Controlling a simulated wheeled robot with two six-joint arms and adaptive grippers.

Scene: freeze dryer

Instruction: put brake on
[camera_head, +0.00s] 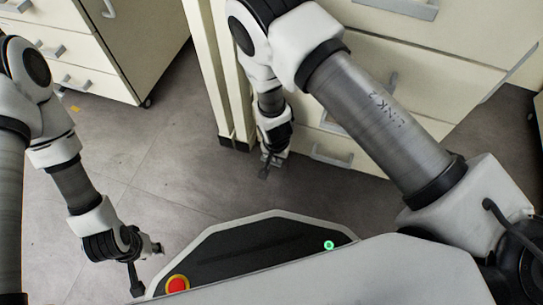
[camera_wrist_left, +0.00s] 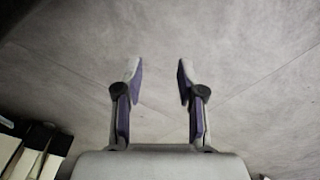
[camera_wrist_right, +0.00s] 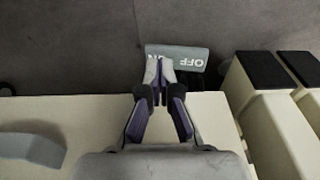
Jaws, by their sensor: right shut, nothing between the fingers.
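The brake is a grey lever plate (camera_wrist_right: 185,50) with white "OFF" lettering and a partly covered "ON", at the top middle of the right wrist view. It sits low by the edge of a cream cabinet, above the floor. My right gripper (camera_wrist_right: 160,66) is shut and empty, its tips overlapping the "ON" part in the picture; whether they touch is unclear. In the head view my right gripper (camera_head: 270,160) reaches down beside the cabinet base, and the brake is not clearly visible there. My left gripper (camera_wrist_left: 158,70) is open and empty above bare floor.
Cream drawer cabinets (camera_head: 440,70) stand at the back right, and another drawer unit (camera_head: 75,45) at the back left. Cream posts with black feet (camera_wrist_right: 262,75) are right of the brake. Grey floor (camera_head: 170,150) is free between the units.

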